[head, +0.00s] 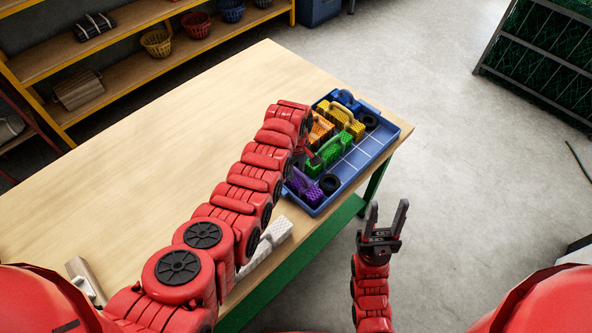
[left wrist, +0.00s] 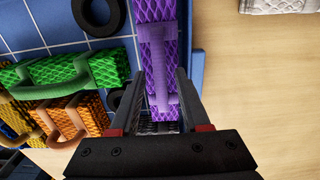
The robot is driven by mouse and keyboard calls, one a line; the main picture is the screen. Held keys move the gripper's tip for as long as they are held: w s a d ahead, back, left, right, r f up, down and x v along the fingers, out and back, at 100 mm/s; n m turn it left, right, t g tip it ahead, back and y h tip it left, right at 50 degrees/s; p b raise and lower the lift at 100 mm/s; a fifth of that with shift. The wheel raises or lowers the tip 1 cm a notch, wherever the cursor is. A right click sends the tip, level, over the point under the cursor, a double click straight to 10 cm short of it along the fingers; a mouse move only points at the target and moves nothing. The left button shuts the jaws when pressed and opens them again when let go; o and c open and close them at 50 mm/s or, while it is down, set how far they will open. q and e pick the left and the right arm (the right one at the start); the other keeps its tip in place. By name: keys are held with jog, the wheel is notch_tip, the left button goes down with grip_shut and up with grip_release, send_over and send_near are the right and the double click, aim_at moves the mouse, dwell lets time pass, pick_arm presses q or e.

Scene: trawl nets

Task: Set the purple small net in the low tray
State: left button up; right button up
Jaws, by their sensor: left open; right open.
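The purple small net (head: 308,189) lies in the near-left corner of the low blue tray (head: 348,190), beside the tray wall. In the left wrist view the purple net (left wrist: 155,30) has a handle on top and lies just inside the blue rim (left wrist: 196,60). My left gripper (left wrist: 160,75) is open, with its fingers on either side of the net's near end; whether they touch it I cannot tell. In the head view my left gripper (head: 308,156) is over the tray and partly hidden by my arm. My right gripper (head: 387,219) is open and empty, off the table's edge.
The tray also holds green (head: 332,150), orange (head: 321,128), yellow (head: 347,121) and blue (head: 345,98) pieces and black rings (head: 329,183). A white net-like block (head: 270,240) lies on the table near its front edge.

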pick_arm(q)
notch_tip(320, 180, up, 8)
jog(key=b, duration=0.2)
jog(key=shift+b, duration=0.35)
notch_tip(320, 180, up, 4)
jog(key=p, duration=0.3)
jog(key=shift+s+f, duration=0.1)
jog(key=shift+f, duration=0.05)
jog(key=shift+f, duration=0.1)
